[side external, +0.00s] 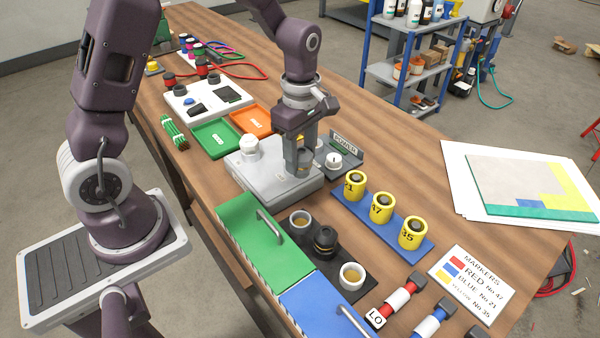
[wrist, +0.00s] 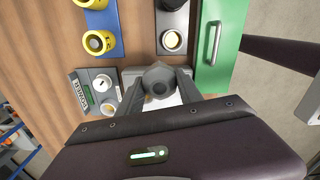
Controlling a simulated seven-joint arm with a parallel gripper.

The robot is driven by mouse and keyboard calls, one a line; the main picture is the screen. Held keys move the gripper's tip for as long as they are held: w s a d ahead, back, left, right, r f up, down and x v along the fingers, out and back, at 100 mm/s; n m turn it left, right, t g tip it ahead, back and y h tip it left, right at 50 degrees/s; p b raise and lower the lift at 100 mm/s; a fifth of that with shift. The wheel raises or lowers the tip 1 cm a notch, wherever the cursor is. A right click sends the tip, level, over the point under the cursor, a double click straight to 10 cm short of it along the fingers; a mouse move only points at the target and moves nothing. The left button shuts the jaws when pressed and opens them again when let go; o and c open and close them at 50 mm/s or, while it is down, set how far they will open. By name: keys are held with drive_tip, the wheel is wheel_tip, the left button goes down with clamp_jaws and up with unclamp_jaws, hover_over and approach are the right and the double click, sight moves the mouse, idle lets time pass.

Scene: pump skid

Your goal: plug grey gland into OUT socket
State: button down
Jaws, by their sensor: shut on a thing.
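The grey gland (wrist: 158,80), a dark grey hex-shaped piece, is between my gripper's fingers (wrist: 161,88) in the wrist view. My gripper (side external: 302,162) is shut on it and points down over the light grey box (side external: 262,186) in the side view. The fingers hide most of the gland there. A white round cap (side external: 250,149) stands on the left part of the box. I cannot read an OUT mark, and the socket under the gland is hidden. I cannot tell whether the gland touches the box or is seated.
The POWER panel (side external: 335,160) stands close behind the box. A blue rack (side external: 370,222) with yellow cylinders is to the right. A black holder (side external: 338,262) with cups and a black piece is in front, beside the green lid (side external: 258,243). Green and orange trays (side external: 250,120) lie behind.

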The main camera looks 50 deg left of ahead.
drive_tip(key=w+a+r, duration=0.2)
drive_tip(key=w+a, duration=0.2)
drive_tip(key=a, duration=0.4)
drive_tip(key=shift+s+f, duration=0.1)
drive_tip(key=shift+f, duration=2.4)
drive_tip(key=shift+f, duration=1.75)
drive_tip(key=c, duration=0.7)
unclamp_jaws()
drive_tip(key=shift+r, duration=0.15)
